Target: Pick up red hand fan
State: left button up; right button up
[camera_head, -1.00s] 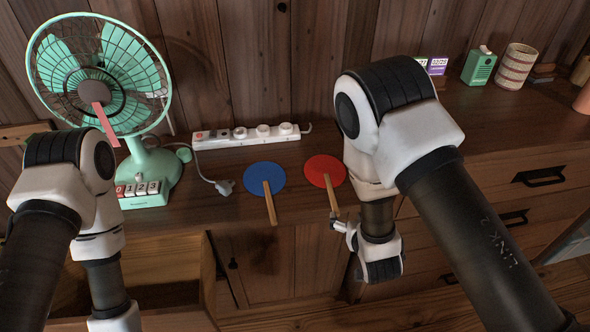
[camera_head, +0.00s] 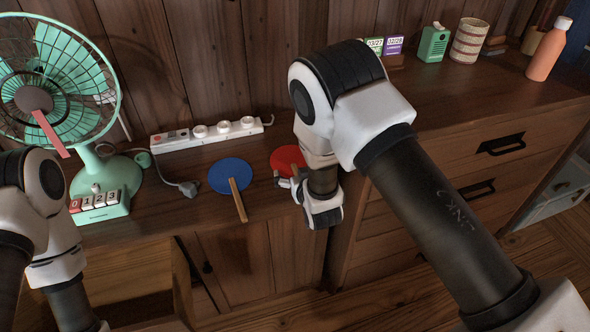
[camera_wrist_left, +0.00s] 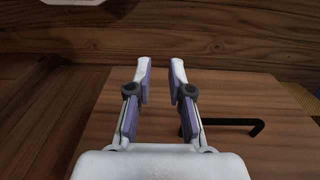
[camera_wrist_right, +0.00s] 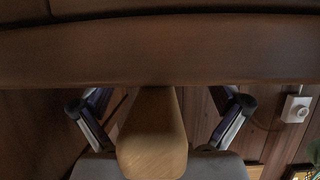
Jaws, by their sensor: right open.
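The red hand fan (camera_head: 284,158) lies on the wooden cabinet top, its round red face partly hidden by my right arm in the head view. My right gripper (camera_head: 287,184) is at the fan's handle, near the cabinet's front edge. In the right wrist view the wooden handle (camera_wrist_right: 153,135) points toward the palm, between the spread fingers, with a gap on each side. My left gripper (camera_wrist_left: 161,75) is open and empty in the left wrist view, above a wooden surface with a dark handle. The head view does not show its fingers.
A blue hand fan (camera_head: 230,176) lies just left of the red one. A white power strip (camera_head: 207,133) is behind them. A green electric fan (camera_head: 55,90) stands at the left, and an orange bottle (camera_head: 549,48) at the far right.

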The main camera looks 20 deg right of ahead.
grip_shut()
jog(key=shift+r, duration=0.1)
